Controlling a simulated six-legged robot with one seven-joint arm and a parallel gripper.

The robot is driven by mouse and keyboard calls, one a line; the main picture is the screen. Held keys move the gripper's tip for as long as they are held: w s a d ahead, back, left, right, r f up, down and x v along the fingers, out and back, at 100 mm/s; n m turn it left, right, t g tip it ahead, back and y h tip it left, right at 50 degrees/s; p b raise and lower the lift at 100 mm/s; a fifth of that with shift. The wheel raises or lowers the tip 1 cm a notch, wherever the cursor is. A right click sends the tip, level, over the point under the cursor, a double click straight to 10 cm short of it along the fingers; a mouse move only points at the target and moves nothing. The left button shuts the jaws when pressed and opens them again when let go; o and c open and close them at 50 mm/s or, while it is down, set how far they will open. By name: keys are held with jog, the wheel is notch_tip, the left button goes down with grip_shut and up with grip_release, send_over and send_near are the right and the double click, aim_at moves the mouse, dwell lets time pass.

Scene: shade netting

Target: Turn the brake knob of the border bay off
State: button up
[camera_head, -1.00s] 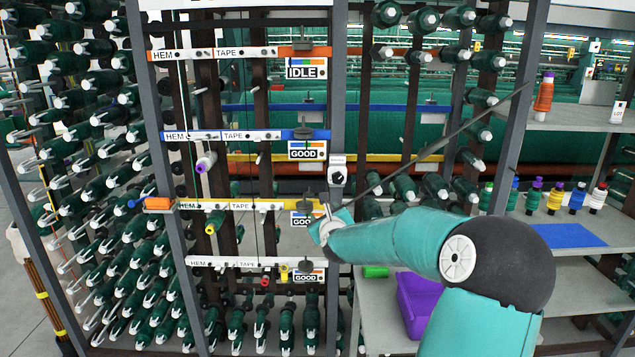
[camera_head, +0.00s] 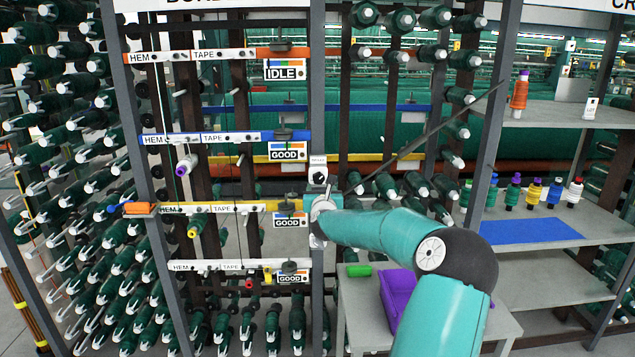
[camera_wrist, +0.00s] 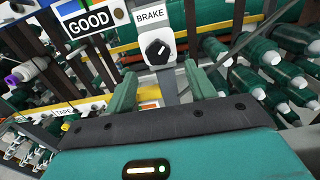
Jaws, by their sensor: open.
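The brake knob (camera_wrist: 158,48) is a black round knob on a white plate under a "BRAKE" label in the wrist view. Its white mark lies diagonally, toward the upper right. In the head view the knob (camera_head: 319,179) sits on the grey post of the bay, just above my gripper. My gripper (camera_wrist: 161,82) is open and empty, its two teal fingers spread below and to either side of the knob, apart from it. In the head view my gripper (camera_head: 318,204) is partly hidden by its own wrist, and its fingertips are hard to make out.
The bay left of the post carries an "IDLE" card (camera_head: 285,70) and several "GOOD" cards, one (camera_head: 288,150) left of the knob. Green spools (camera_head: 384,186) on pegs crowd the right side.

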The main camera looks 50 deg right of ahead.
aim_at(319, 180)
jog(key=x, duration=0.7)
jog(key=shift+w, duration=0.15)
jog(key=shift+c, duration=0.4)
jog(key=c, duration=0.9)
jog(key=shift+n, duration=0.3)
